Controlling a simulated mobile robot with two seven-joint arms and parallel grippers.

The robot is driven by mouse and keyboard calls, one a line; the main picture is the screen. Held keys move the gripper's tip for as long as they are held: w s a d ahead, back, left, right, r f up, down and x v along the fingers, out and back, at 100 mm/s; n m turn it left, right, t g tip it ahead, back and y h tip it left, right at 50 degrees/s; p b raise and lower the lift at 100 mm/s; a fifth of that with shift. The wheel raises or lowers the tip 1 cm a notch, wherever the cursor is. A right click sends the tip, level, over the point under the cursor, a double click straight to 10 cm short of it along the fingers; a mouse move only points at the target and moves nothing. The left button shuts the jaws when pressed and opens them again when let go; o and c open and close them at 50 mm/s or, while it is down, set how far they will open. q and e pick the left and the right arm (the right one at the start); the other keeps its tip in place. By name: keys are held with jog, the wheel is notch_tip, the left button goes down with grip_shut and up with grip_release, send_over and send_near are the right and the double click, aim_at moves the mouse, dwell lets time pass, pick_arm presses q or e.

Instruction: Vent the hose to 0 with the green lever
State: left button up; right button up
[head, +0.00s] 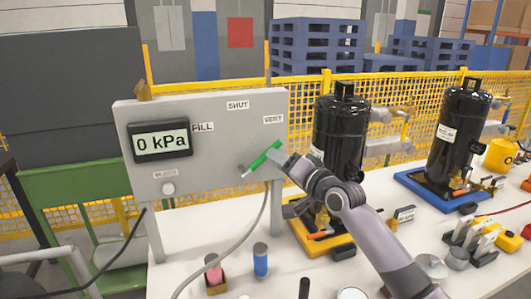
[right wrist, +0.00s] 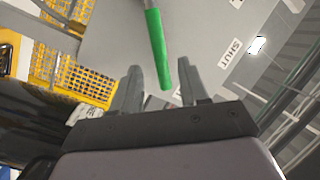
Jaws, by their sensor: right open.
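The green lever (head: 262,158) is on the front of a grey panel (head: 220,150). It slants up to the right, its free end towards the VENT label (head: 273,119). The display (head: 162,141) reads 0 kPa. My right gripper (head: 281,158) is open at the lever's free end. In the right wrist view the green lever (right wrist: 157,50) reaches down between the spread fingers (right wrist: 161,82), with gaps on both sides. The grey hose (head: 262,215) hangs below the panel. My left gripper is not in view.
Two black compressors (head: 340,130) (head: 463,125) stand on the white table, right of the panel. A blue cup (head: 260,262) and a pink item (head: 213,270) stand in front. A yellow mesh fence (head: 230,88) runs behind. The white table top between panel and cups is mostly clear.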

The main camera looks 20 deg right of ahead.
jog(key=shift+x, duration=2.9)
grip_shut()
